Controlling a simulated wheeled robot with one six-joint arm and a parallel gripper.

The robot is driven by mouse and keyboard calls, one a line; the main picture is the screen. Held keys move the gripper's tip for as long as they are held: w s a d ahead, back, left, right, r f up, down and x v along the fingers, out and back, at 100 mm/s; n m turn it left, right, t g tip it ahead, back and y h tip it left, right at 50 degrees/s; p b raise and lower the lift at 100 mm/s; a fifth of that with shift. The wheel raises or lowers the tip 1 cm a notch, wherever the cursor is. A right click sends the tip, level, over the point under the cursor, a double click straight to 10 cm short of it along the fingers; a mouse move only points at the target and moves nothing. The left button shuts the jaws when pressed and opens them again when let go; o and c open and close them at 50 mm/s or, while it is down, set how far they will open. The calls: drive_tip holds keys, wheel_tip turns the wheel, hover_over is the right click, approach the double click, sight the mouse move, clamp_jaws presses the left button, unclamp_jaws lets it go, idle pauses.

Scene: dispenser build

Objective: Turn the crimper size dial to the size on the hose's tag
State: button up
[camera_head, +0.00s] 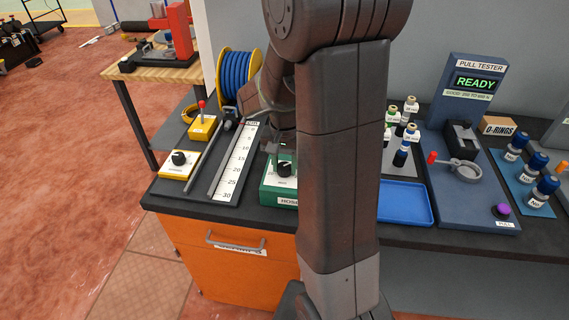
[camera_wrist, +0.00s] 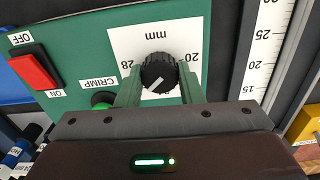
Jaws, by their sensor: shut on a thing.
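The crimper (camera_head: 278,192) is a green box on the dark bench, partly hidden behind my arm in the head view. In the wrist view its green panel (camera_wrist: 85,45) carries a white label reading "mm", "28" and "20". The black size dial (camera_wrist: 158,70) sits on that label, with its white pointer line toward the lower left of the picture. My gripper (camera_wrist: 158,88) has a finger on each side of the dial and is shut on it. No hose tag can be read in either view.
A red OFF/ON switch (camera_wrist: 35,68) and a green CRIMP button (camera_wrist: 103,98) are beside the dial. A ruler board (camera_head: 238,165) lies left of the crimper, a blue tray (camera_head: 405,203) to its right. A blue hose reel (camera_head: 235,78) stands behind.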

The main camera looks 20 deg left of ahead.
sight(285, 165)
drive_tip(key=m, duration=0.5)
drive_tip(key=shift+m, duration=0.3)
drive_tip(key=shift+r+m, duration=0.1)
drive_tip(key=shift+m, duration=2.1)
drive_tip(key=o, duration=1)
wheel_tip(285, 165, up, 14)
drive_tip(key=shift+f, duration=0.25)
